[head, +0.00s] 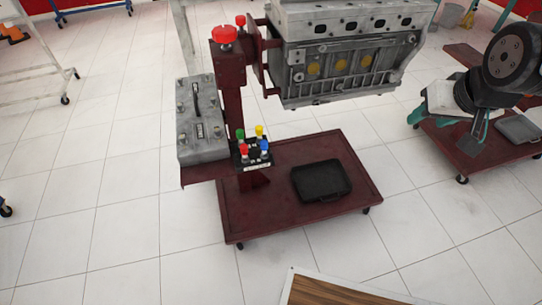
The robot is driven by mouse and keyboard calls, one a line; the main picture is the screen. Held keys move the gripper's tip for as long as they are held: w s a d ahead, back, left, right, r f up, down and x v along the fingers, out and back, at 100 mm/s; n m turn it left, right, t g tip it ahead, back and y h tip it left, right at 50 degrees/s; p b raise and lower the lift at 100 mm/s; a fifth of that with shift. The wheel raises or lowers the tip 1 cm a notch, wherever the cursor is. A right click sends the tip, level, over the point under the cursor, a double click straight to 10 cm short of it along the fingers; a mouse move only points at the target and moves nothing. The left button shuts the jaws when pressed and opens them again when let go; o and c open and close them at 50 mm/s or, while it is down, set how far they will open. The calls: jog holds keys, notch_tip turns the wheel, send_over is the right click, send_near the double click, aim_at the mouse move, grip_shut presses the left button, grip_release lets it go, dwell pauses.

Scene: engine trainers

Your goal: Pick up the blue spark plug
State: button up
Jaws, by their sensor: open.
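The blue spark plug (264,146) stands upright in a small dark holder (246,163) with a white label on its front. It is at the front right of the group, with a red plug (243,149) to its left, a yellow plug (259,131) behind it and a green plug (240,134) at the back left. My gripper (473,146) hangs at the right of the view, well away from the holder. It is open and looks empty; its fingers are small and partly lost against the cart behind.
The holder sits beside a grey box (202,125) on a dark red stand carrying an engine block (345,55) and a red knob (224,34). A wooden-topped surface (335,292) is in front.

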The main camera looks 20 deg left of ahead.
jog(key=w+a+f+n+t+y, duration=0.2)
jog(key=w+a+f+t, duration=0.1)
jog(key=w+a+f, duration=0.55)
jog(key=n+t+y, duration=0.3)
jog(key=y, duration=0.2)
send_over(266, 149)
jog(key=w+d, duration=0.3)
jog(key=d, duration=0.5)
notch_tip(266, 149, down, 13)
jog(key=s+a+f+n+t+y, duration=0.1)
jog(key=s+a+f+t+y, duration=0.1)
jog(key=s+a+f+y, duration=0.35)
jog(key=shift+h, duration=0.85)
jog(key=x, duration=0.4)
jog(key=shift+w+a+f, duration=0.2)
jog(key=shift+a, duration=0.15)
grip_shut()
